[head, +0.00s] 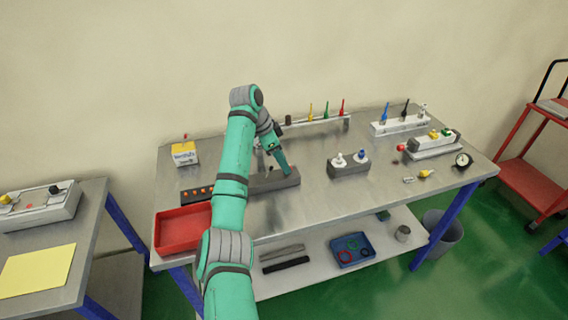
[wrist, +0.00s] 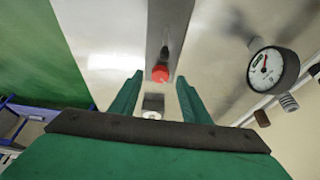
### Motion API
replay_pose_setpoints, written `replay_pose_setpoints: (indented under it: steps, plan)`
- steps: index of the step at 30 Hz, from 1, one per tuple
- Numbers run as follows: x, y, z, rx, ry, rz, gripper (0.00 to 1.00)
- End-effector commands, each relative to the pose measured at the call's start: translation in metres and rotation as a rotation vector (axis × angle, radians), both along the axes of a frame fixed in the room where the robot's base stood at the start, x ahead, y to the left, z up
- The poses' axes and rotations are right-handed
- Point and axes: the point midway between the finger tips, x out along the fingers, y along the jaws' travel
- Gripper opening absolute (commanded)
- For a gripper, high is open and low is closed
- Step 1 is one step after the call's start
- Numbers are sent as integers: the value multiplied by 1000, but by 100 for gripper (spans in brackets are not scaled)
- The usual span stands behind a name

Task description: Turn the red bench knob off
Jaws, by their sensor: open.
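In the wrist view a red knob (wrist: 160,74) on a dark stem stands against a grey metal strip. It appears between the two teal fingertips of my gripper (wrist: 160,82), which are spread apart with nothing held. I cannot tell how far beyond the tips it is. In the head view my gripper (head: 270,163) points down over a dark grey block (head: 278,181) on the bench (head: 310,205). My arm hides part of that block, and I cannot make out the red knob there. The knob's on or off setting cannot be read.
A round gauge (wrist: 270,67) is right of the knob in the wrist view. On the bench are a red tray (head: 182,229), a row of orange buttons (head: 197,193), a block with white and blue knobs (head: 348,170) and a red ball (head: 401,147).

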Motion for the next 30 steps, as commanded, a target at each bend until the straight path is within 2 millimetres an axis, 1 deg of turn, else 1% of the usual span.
replay_pose_setpoints:
  steps: [1, 6, 9, 13, 16, 20, 28, 30]
  plan:
    - [0, 4, 10, -1, -4, 2, 42]
    - [-4, 16, 40, 1, -3, 1, 42]
    - [-6, 22, 56, 1, -3, 1, 42]
    - [-8, 29, 72, 1, -3, 1, 42]
    - [-9, 32, 79, 0, -1, 2, 42]
    - [-10, 33, 83, 1, 0, 1, 42]
    - [-10, 33, 83, 0, -1, 0, 42]
    - [-9, 27, 81, -4, -5, -6, 42]
